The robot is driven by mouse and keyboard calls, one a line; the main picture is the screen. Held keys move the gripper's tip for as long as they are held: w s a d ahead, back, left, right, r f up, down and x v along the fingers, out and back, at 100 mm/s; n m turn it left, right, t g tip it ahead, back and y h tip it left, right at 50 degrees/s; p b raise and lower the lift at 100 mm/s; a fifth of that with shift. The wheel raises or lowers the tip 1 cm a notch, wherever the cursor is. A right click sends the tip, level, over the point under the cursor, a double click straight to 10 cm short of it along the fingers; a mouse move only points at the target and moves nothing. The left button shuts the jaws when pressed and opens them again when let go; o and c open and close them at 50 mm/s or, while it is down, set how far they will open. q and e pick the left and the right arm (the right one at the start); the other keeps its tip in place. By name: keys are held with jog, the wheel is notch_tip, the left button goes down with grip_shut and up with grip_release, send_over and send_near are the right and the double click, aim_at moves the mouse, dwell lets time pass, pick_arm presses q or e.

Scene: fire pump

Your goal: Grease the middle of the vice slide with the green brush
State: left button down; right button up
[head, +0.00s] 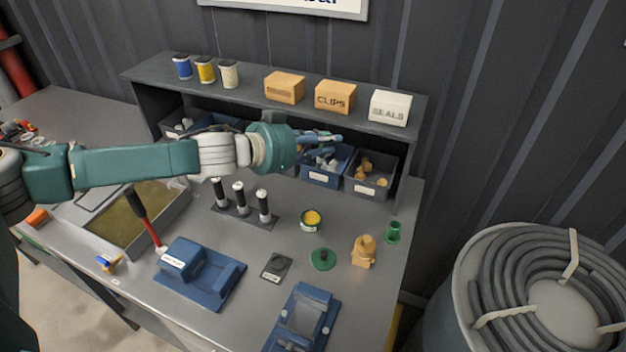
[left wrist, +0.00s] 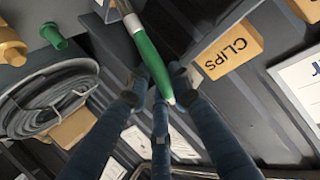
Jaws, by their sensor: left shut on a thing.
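My left gripper (head: 322,140) reaches from the left over the bench and hangs in front of the shelf's bins. In the left wrist view its dark blue fingers (left wrist: 160,88) are shut on the handle of the green brush (left wrist: 149,55). The brush's metal ferrule (left wrist: 131,22) points to the top of that view; its tip is cut off or unclear. In the head view the brush cannot be made out. A blue vice (head: 303,318) stands at the bench's front, right of a blue block-like fixture (head: 200,270). An open tin of yellow grease (head: 311,220) stands behind them. My right gripper is not in view.
A green lid (head: 322,259), a dark plate (head: 276,267), a tan figure-like part (head: 364,251) and a green part (head: 393,232) lie nearby. A shelf (head: 350,103) holds boxes. A hose drum (head: 545,285) is right of the bench.

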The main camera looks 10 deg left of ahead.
pick_arm(q)
jog(key=s+a+f+m+g+h+b, duration=0.1)
jog(key=s+f+m+b, duration=0.1)
jog(key=f, duration=0.5)
jog(key=s+f+m+g+h+b, duration=0.2)
jog(key=f+b, duration=0.2)
jog(key=f, duration=0.3)
jog(key=shift+s+a+f+m, duration=0.3)
jog(key=shift+s+a, duration=0.1)
jog(key=shift+f+b, duration=0.4)
jog(key=shift+f, duration=0.3)
dwell(1.6)
notch_tip(320, 180, up, 7)
jog(key=p, duration=0.9)
dwell(0.8)
